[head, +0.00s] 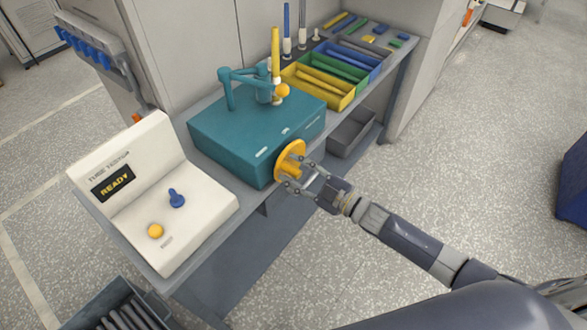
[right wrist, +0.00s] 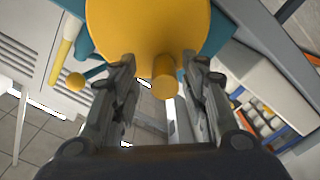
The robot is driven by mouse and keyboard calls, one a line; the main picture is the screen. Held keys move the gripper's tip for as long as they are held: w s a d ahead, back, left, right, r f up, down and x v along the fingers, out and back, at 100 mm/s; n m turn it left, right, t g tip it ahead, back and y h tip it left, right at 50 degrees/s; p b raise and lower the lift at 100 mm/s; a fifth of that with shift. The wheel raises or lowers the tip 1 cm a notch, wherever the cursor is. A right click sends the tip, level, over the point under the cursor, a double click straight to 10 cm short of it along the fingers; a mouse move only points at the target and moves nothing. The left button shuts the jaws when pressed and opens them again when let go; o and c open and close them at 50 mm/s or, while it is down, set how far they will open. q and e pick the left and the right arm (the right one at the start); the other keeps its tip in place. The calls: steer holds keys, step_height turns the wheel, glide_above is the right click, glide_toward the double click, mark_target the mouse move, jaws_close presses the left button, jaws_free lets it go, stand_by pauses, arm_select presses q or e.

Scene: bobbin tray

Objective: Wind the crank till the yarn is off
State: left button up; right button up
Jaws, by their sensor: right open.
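The crank is a yellow disc (head: 288,157) on the front side of a teal winder box (head: 235,130). In the right wrist view the disc (right wrist: 145,30) fills the top, and its yellow peg handle (right wrist: 166,76) sticks out toward me. My right gripper (head: 299,178) is open at the crank, its fingers on either side of the peg with gaps visible in the wrist view. On the box a yellow tube (head: 275,48) stands upright beside a teal arm (head: 244,78), with a yellow ball or knob (head: 282,90) near its base. I cannot make out yarn strands. My left gripper is not in view.
A tube tester (head: 145,195) reading READY stands left of the box. Yellow (head: 318,97), green and blue bins with tubes lie behind it on the bench. A grey bin (head: 351,132) sits below, a dark crate (head: 75,322) at lower left.

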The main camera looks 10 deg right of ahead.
steer(key=v, duration=1.1)
